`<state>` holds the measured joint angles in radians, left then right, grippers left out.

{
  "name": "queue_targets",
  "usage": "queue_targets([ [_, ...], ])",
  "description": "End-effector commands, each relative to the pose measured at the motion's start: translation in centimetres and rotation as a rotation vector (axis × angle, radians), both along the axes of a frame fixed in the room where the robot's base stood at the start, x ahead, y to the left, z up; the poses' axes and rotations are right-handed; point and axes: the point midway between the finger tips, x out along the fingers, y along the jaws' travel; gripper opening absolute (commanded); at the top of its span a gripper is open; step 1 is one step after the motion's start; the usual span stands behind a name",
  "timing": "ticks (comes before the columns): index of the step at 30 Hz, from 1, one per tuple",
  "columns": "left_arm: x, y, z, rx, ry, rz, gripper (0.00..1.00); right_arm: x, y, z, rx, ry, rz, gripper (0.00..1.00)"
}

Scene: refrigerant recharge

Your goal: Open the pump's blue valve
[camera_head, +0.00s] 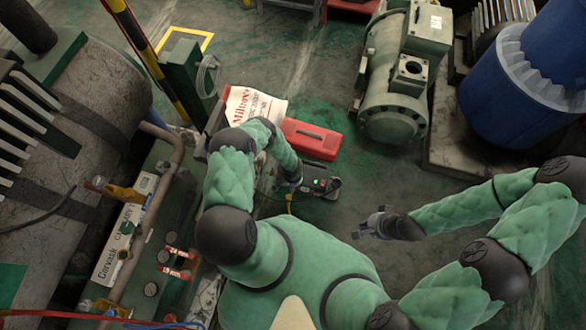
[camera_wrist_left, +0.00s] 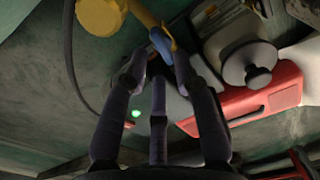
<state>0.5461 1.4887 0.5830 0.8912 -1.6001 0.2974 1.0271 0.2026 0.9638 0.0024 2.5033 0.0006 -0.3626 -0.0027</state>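The pump (camera_head: 326,184) is a small dark unit with a green light, on the floor in the middle of the head view. My left arm reaches down to it, and my left gripper (camera_head: 293,180) is at its left side, mostly hidden by the arm. In the left wrist view the blue valve (camera_wrist_left: 161,42) is a small blue handle beside a yellow pipe. My left gripper (camera_wrist_left: 160,72) has its fingers apart, with the tips close around the blue handle; contact is unclear. My right gripper (camera_head: 368,224) is open and empty, to the right of the pump.
A red case (camera_head: 311,139) lies just behind the pump; it also shows in the left wrist view (camera_wrist_left: 240,104). A printed sack (camera_head: 252,108) is behind it. Pipework and a large tank (camera_head: 95,100) fill the left. A motor (camera_head: 402,75) and a blue barrel (camera_head: 515,85) stand at right.

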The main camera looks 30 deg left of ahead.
Motion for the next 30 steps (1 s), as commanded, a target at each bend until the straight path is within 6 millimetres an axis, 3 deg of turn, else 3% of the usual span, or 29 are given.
queue_targets([
  [18, 0.1, 0.0, 6.8, 0.0, -0.001, 0.0, 0.29, 0.0, 0.0, 0.0, 0.0, 0.0, 0.0, 0.0],
  [30, 0.0, 0.0, 8.7, 0.0, 0.0, 0.001, 0.29, 0.0, 0.0, 0.0, 0.0, 0.0, 0.0, 0.0],
])
